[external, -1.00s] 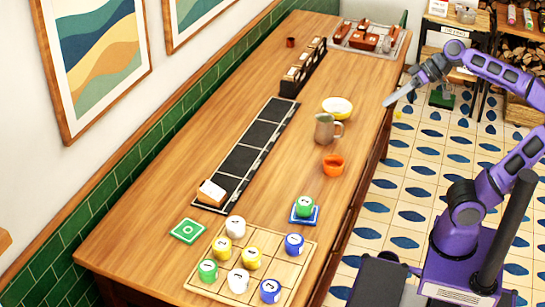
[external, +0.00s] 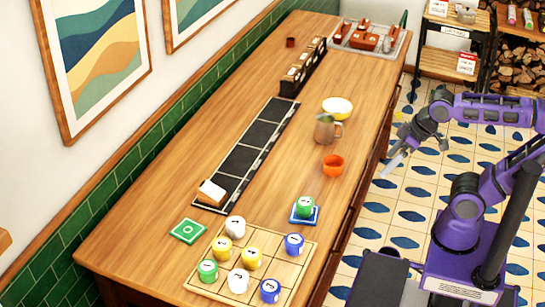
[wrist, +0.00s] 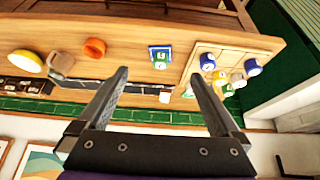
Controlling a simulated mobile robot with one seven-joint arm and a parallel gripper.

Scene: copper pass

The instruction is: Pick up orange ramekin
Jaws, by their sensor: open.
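The orange ramekin (external: 333,165) stands upright on the wooden table (external: 185,160), near its right edge, just in front of a grey-green pitcher (external: 324,131). It also shows in the wrist view (wrist: 95,48), at the upper left, outside the space between my fingers. My gripper (external: 391,168) is off the table's right side in the external view, apart from the ramekin. In the wrist view my gripper (wrist: 160,85) has its two fingers spread wide with nothing between them.
A yellow-and-white bowl (external: 337,107) stands behind the pitcher. A wooden grid board (external: 207,283) with several numbered pieces lies at the near end, beside a blue tile (external: 304,219) with a green piece. A dark strip (external: 240,160) runs along the table. Bare wood surrounds the ramekin.

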